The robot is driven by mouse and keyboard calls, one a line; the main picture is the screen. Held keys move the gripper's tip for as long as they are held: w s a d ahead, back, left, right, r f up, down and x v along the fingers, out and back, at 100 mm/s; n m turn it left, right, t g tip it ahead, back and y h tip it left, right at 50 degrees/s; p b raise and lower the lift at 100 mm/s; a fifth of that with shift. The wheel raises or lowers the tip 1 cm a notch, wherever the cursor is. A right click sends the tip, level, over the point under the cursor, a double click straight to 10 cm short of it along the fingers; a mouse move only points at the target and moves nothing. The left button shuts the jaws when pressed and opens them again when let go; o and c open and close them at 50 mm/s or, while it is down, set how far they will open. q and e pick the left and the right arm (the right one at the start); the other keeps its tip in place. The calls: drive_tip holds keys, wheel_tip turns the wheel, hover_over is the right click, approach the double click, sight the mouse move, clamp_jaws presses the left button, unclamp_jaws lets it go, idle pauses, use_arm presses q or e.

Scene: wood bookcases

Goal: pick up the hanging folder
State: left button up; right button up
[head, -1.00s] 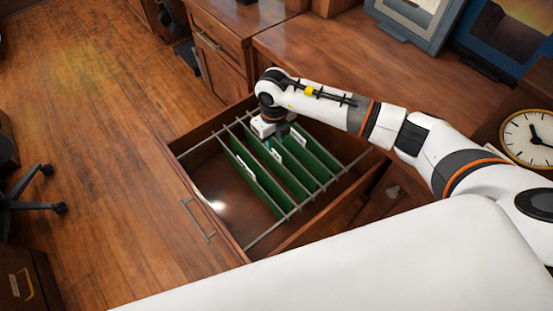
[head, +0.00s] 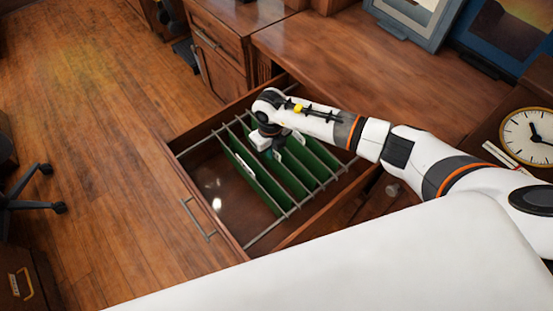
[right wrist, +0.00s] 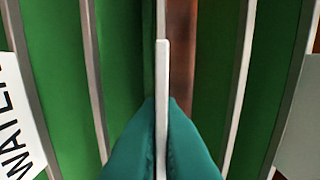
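Several green hanging folders (head: 258,188) hang side by side in an open wooden drawer (head: 180,140), with white label tabs. My right gripper (head: 268,150) is low over the folders, its fingertips mostly hidden behind the wrist in the head view. In the right wrist view its two teal fingertips (right wrist: 161,125) press in from both sides on a thin pale upright tab (right wrist: 162,70), seen edge-on, of one hanging folder. The folder appears still at the height of the others. A neighbouring tab (right wrist: 15,130) shows part of a printed word at the left. My left gripper is not in view.
Metal rails (head: 270,232) run along both sides of the folders. The drawer's front part is empty. A wooden counter (head: 330,60) with picture frames (head: 405,18) stands behind, with a clock (head: 527,137) at right. Open floor (head: 90,130) lies to the left.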

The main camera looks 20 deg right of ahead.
drive_tip(key=shift+r, duration=0.15)
clamp_jaws()
wheel_tip(320, 180, up, 18)
idle(0.4)
idle(0.6)
